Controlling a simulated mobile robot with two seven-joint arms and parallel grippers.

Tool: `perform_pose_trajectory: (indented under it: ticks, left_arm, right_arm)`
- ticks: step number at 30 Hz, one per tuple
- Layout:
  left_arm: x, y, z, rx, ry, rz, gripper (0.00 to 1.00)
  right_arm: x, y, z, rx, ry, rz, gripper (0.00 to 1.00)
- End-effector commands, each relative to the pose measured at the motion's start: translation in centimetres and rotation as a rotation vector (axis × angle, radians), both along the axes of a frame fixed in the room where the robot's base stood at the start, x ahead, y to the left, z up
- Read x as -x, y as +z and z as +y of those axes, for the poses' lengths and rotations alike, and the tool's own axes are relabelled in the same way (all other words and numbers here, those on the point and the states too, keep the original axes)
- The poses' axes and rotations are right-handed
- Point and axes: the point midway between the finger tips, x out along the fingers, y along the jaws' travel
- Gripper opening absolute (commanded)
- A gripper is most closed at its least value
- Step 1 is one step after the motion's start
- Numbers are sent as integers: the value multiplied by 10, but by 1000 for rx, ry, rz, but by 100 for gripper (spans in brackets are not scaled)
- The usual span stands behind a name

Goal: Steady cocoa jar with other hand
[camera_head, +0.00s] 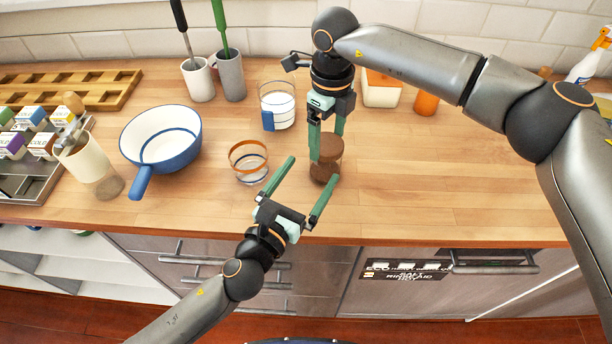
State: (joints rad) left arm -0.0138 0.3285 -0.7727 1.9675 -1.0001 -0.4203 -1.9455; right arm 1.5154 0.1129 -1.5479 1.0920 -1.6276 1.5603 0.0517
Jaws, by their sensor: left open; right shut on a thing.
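The cocoa jar (324,172) is a small clear jar with brown powder and a brown lid (331,146). It stands upright on the wooden counter near the front edge. My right gripper (327,157) comes down from above and is shut on the jar near its lid; the exact contact is partly hidden by the fingers. My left gripper (305,191) is open and empty, low over the counter's front edge. Its fingers point toward the back, with the right finger close to the jar's lower front; I cannot tell if they touch.
A blue-and-white saucepan (163,139) is farther left, and a measuring jug (277,107) stands behind. The counter right of the jar (440,180) is clear.

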Motion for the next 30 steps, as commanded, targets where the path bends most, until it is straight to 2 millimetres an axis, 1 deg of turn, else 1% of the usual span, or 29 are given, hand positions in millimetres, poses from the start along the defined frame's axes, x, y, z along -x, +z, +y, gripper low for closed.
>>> perform_pose_trajectory:
  ticks: [5, 15, 19, 23, 26, 30]
  left_arm:
    - [6, -6, 7, 1, -4, -7, 100]
    - [20, -38, 22, 0, -76, -9, 100]
    - [21, -44, 23, 0, -93, -1, 100]
    - [12, -44, 17, 1, -96, -2, 100]
    - [-2, -43, 8, 2, -96, -4, 100]
    - [-26, -43, -6, 3, -97, -3, 100]
  right_arm:
    - [0, 0, 0, 0, 0, 0, 54]
    - [0, 0, 0, -1, 0, -1, 54]
    - [0, 0, 0, -1, 0, -1, 54]
    - [0, 0, 0, -1, 0, -1, 54]
    - [0, 0, 0, -1, 0, -1, 54]
    - [0, 0, 0, -1, 0, -1, 54]
